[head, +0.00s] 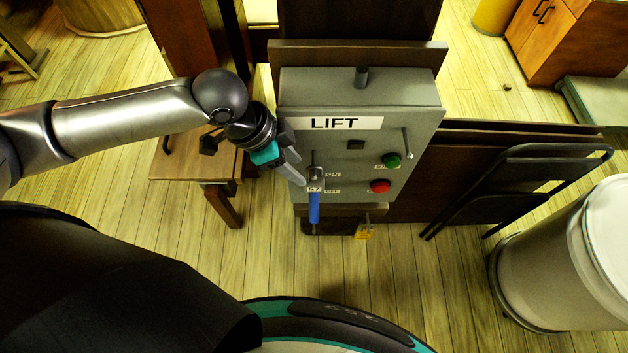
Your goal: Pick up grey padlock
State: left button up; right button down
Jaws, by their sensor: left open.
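A grey control box (298,105) labelled LIFT stands upright in the middle of the head view. A small grey piece that looks like the grey padlock (316,173) sits low on the left of its face, at the top of a blue handle (314,208). A small white label is beside or on it; details are too small to tell. My left gripper (298,166) is open, with its fingers at the box's left edge, just left of the padlock. I cannot tell whether a finger touches it. My right gripper is not in view.
The box face also has a green button (391,160), a red button (380,186) and a small toggle (407,143). A yellow tag-like item (365,231) hangs below. A wooden table (185,170) stands left; a folded black chair (520,185) and pale drum (555,265) stand right.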

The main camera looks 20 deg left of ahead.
aim_at(314, 182)
pick_arm(q)
jog(key=x, duration=0.9)
jog(key=shift+w+f, duration=0.1)
jog(key=shift+w, duration=0.15)
grip_shut()
dwell(0.4)
